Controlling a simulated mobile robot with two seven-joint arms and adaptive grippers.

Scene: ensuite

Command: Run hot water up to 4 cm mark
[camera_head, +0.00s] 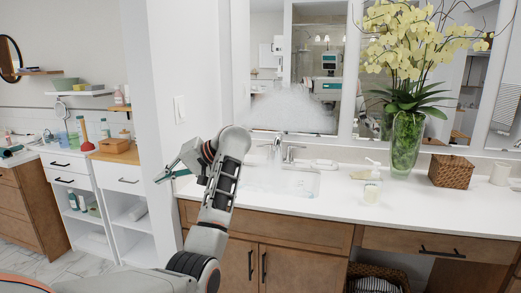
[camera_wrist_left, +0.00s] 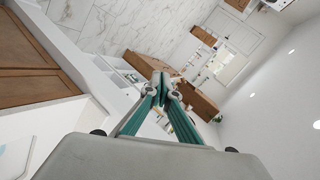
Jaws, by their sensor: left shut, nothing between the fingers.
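The chrome faucet (camera_head: 278,148) stands at the back of the white sink (camera_head: 308,187) in the counter. A lever handle (camera_head: 291,153) shows at its right. Whitish steam (camera_head: 285,108) rises above the sink and blurs the mirror behind it. The water level and any 4 cm mark cannot be made out. My left gripper (camera_head: 168,174) is shut and empty, off the counter's left end, well to the left of the faucet and apart from it. Its teal fingers meet in the left wrist view (camera_wrist_left: 161,80). My left arm hides part of the counter's left end. My right gripper is not in view.
A soap dispenser (camera_head: 372,187) stands right of the sink. A glass vase (camera_head: 405,145) with yellow orchids and a wicker basket (camera_head: 451,171) stand farther right. A wall edge with a switch (camera_head: 179,109) is close behind my left gripper. The front counter is mostly clear.

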